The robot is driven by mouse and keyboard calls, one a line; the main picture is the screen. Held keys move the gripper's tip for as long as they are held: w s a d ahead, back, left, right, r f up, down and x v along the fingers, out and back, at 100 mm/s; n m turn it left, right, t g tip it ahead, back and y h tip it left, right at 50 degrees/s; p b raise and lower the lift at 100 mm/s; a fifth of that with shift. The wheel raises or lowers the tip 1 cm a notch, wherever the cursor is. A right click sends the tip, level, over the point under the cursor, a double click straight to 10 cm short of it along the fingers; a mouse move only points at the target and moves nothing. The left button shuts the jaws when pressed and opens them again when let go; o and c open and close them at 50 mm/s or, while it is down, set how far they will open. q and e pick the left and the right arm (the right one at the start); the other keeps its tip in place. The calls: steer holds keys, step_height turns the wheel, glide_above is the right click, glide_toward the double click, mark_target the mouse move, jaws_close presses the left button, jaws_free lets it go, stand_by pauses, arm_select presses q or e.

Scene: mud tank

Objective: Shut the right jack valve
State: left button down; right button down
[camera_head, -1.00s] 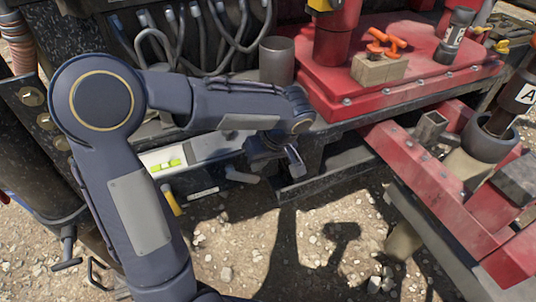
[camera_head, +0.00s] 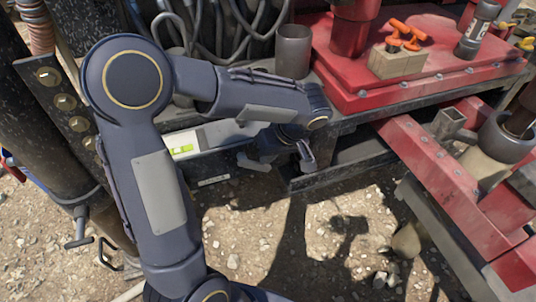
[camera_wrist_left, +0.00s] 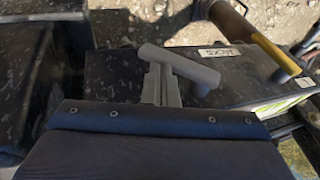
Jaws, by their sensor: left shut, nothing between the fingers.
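My left gripper (camera_head: 305,156) reaches down at the front edge of the rig, its fingers shut and empty. It also shows in the left wrist view (camera_wrist_left: 160,82). A grey lever handle (camera_head: 253,162) sits just left of it in the head view. In the wrist view this grey lever (camera_wrist_left: 185,66) lies at the fingertips; I cannot tell if they touch. A yellow-handled lever (camera_wrist_left: 262,45) stands farther right there, beside the dark valve box labelled JACKS (camera_wrist_left: 228,78). My forearm hides the yellow lever in the head view. My right gripper is not in view.
A red platform (camera_head: 440,60) with a wooden block (camera_head: 397,63) is at the upper right. A red beam (camera_head: 440,180) slopes at the right. A grey cylinder (camera_head: 293,50) and hoses stand behind my arm. Gravel ground (camera_head: 270,240) in front is open.

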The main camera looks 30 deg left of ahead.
mark_target(262, 170)
arm_select(q)
steer(key=shift+f, duration=0.15)
steer(key=shift+s+a+f+m+g+y, duration=0.15)
steer(key=shift+s+f+g+y, duration=0.05)
steer(key=shift+f+g+y, duration=0.5)
steer(key=shift+s+a+f+m+g+y, duration=0.1)
steer(key=shift+s+a+f+g+y, duration=0.05)
steer(key=shift+f+g+y, duration=0.5)
steer(key=shift+s+a+f+m+g+y, duration=0.2)
steer(key=shift+f+g+y, duration=0.3)
steer(key=shift+f, duration=0.45)
